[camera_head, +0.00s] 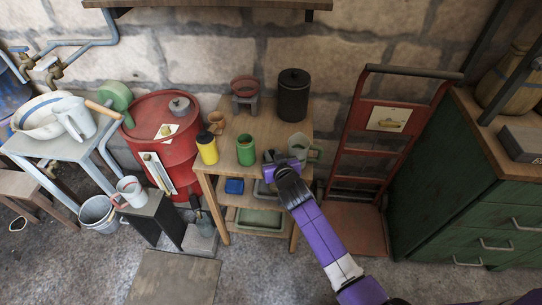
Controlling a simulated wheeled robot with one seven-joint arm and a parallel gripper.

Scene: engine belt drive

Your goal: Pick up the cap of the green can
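The green can (245,151) stands upright on the wooden shelf unit's top, near its front edge. Its top looks dark, and I cannot make out a separate cap on it. My gripper (271,157), at the end of my purple arm, is just right of the can, by the front edge of the top. It looks apart from the can. The fingers are small and partly hidden by my wrist, so I cannot tell whether they are open or hold anything.
On the wooden top (265,127) stand a yellow bottle with a dark cap (207,150), a pale green mug (301,147), a black canister (293,97), a red bowl on a stand (245,89) and brown cups (216,121). A red hand truck (379,145) stands right.

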